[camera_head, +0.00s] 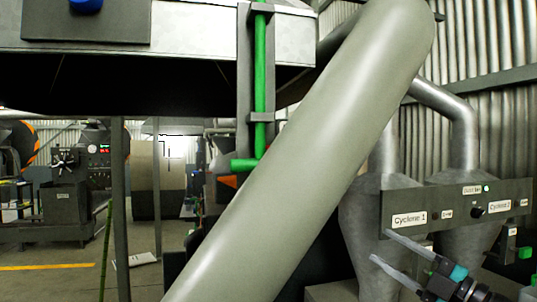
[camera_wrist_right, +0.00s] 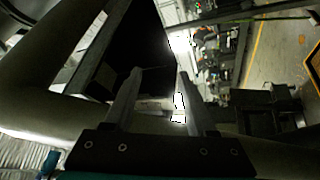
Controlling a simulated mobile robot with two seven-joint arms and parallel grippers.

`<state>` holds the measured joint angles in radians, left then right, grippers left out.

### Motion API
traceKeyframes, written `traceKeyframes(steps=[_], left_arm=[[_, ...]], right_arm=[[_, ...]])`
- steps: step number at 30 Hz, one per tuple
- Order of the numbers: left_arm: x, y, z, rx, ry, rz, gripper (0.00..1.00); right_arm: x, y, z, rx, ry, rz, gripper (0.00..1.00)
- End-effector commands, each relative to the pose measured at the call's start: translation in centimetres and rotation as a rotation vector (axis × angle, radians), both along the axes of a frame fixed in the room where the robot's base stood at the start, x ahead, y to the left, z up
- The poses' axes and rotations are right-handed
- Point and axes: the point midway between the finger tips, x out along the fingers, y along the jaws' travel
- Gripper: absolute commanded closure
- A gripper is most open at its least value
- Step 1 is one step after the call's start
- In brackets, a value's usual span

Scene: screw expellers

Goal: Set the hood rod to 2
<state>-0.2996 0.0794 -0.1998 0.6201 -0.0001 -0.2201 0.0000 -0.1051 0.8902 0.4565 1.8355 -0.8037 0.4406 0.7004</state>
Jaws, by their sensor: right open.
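The hood rod (camera_head: 262,75) is a green vertical bar at the upper centre of the head view. It runs through a grey bracket (camera_head: 243,85) on the side of the hood (camera_head: 180,50), and its short green handle (camera_head: 244,165) sticks out to the left at the lower end. No position numbers can be read. My right gripper (camera_head: 381,246) is at the lower right, open and empty, apart from the rod. Its two fingers also show in the right wrist view (camera_wrist_right: 160,80), where I cannot make out the rod. My left gripper is not in view.
A thick grey pipe (camera_head: 310,150) slants between the rod and my right gripper. Behind the gripper is a panel (camera_head: 455,208) labelled Cyclone 1 and Cyclone 2, in front of the grey cyclones. Machines (camera_head: 75,170) and open floor lie at the far left.

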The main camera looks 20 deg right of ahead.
Motion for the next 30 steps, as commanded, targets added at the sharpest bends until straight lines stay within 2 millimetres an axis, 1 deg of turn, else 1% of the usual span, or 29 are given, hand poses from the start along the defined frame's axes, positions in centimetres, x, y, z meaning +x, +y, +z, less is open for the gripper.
traceKeyframes(steps=[1,3,6,7,10,14,20,30], left_arm=[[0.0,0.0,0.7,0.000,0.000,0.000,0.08],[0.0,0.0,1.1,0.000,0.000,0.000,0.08],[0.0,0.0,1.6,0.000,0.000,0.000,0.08],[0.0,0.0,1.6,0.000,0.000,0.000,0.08],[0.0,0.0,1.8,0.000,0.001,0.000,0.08],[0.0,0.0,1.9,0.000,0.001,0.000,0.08],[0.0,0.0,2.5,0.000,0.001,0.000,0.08],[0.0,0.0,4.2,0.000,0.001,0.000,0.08]], right_arm=[[-1.3,2.6,4.4,-0.102,-0.055,0.061,0.43],[-3.1,5.8,8.3,-0.227,-0.110,0.126,0.43],[-5.5,9.5,11.5,-0.372,-0.159,0.192,0.43],[-6.1,10.3,12.1,-0.406,-0.170,0.205,0.43],[-7.3,12.1,13.3,-0.485,-0.190,0.232,0.43],[-7.7,13.0,13.7,-0.517,-0.198,0.243,0.43],[-6.8,13.9,14.1,-0.517,-0.198,0.245,0.43],[-4.7,15.8,14.7,-0.513,-0.199,0.243,0.43]])
